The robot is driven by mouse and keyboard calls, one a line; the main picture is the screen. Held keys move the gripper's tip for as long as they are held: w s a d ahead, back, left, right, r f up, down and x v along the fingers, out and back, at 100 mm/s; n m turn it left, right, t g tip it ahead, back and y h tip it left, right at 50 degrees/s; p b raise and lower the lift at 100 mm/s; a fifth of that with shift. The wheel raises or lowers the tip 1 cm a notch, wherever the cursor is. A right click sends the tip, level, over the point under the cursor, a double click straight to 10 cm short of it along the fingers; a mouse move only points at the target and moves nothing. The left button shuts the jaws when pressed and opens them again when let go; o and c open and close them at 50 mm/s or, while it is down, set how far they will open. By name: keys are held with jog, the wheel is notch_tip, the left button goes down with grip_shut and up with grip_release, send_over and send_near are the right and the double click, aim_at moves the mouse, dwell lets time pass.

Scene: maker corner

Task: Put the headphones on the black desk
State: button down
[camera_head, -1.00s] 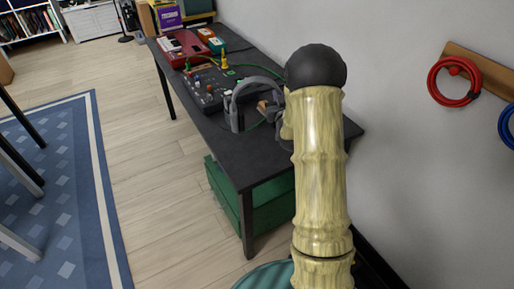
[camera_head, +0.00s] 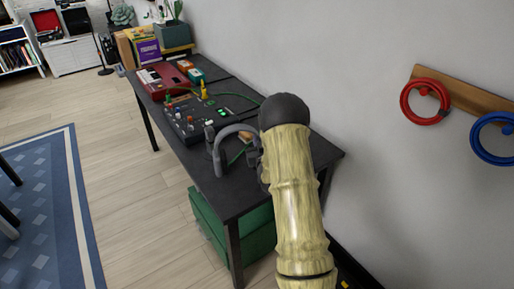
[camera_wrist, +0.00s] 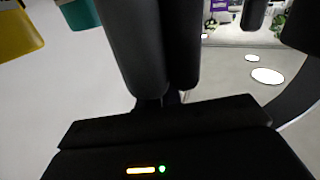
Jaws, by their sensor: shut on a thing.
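The grey headphones (camera_head: 218,155) are over the near part of the black desk (camera_head: 240,197), their band arching up and one ear cup hanging at the left. My gripper (camera_head: 251,152) is shut on the headphones at the right side of the band. My arm partly hides the gripper and the other ear cup. I cannot tell whether the headphones touch the desk top. In the wrist view, dark shapes fill the middle, and I cannot clearly tell fingers from headphones there.
A black mixer (camera_head: 188,122) with coloured plugs stands just behind the headphones. A red keyboard (camera_head: 165,80) and small boxes lie farther back. Green crates (camera_head: 255,235) are under the desk. A wall rack with red (camera_head: 425,103) and blue cable coils is at the right. The desk's near end is clear.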

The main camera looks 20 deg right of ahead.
notch_tip(320, 180, down, 2)
jog(key=shift+s+d+f, duration=0.1)
jog(key=shift+d+f, duration=0.05)
jog(key=shift+f, duration=0.45)
jog(key=c, duration=1.6)
grip_release()
jog(key=shift+o, duration=0.2)
jog(key=shift+r, duration=0.2)
jog(key=b+v, duration=0.1)
jog(key=v, duration=1.1)
